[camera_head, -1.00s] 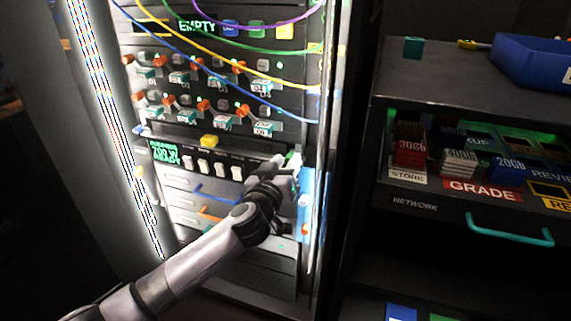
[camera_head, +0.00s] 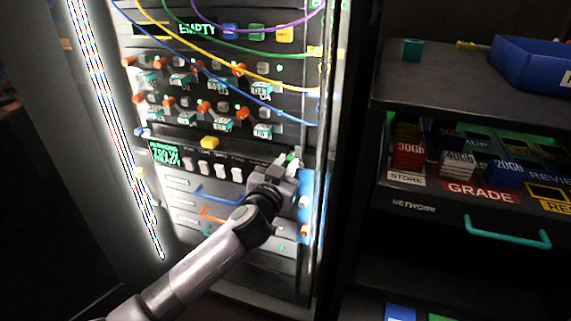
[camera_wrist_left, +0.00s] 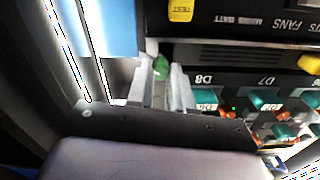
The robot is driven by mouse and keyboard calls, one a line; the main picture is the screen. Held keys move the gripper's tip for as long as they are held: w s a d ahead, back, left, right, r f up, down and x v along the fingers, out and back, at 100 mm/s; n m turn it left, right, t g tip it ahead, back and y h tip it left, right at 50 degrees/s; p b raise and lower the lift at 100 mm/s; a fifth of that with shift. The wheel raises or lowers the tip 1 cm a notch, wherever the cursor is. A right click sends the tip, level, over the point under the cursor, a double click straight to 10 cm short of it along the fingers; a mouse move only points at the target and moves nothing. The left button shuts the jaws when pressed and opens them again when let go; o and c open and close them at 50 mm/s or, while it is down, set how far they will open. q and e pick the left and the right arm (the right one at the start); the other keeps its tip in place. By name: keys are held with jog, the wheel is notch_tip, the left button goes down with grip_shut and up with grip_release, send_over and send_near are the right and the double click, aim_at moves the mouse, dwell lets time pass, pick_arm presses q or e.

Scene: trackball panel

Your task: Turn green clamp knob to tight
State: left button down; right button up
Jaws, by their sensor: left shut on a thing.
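The green clamp knob (camera_wrist_left: 161,68) shows between the fingertips of my left gripper (camera_wrist_left: 160,76) in the left wrist view. The gripper is shut on it, and the fingers hide part of the knob. In the head view my left gripper (camera_head: 287,170) is at the lower right of the rack front, beside the row of white switches. Only a small bit of green (camera_head: 291,157) shows by its tip there. The knob's turn angle and any tight mark cannot be made out. My right gripper is not in view.
The rack (camera_head: 180,150) has cables looping across its upper rows. White switches (camera_head: 205,169) and a yellow block (camera_head: 209,142) lie left of the gripper. A blue panel (camera_head: 305,190) is close on its right. A shelf with a blue bin (camera_head: 535,65) stands further right.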

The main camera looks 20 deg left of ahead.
pick_arm(q)
jog(key=m+p, duration=0.1)
jog(key=m, duration=0.3)
jog(key=shift+m, duration=0.3)
jog(key=m+p, duration=0.1)
jog(key=m, duration=0.2)
jog(key=shift+m, duration=0.4)
jog(key=m+p, duration=0.4)
jog(key=m, duration=1.1)
jog(key=shift+f+p, duration=0.1)
jog(key=shift+p, duration=0.3)
jog(key=m+p, duration=0.1)
jog(key=m, duration=0.2)
jog(key=shift+m+p, duration=0.45)
jog(key=shift+m, duration=0.75)
jog(key=shift+f+m+p, duration=0.1)
jog(key=shift+m+p, duration=0.3)
jog(key=shift+m, duration=0.7)
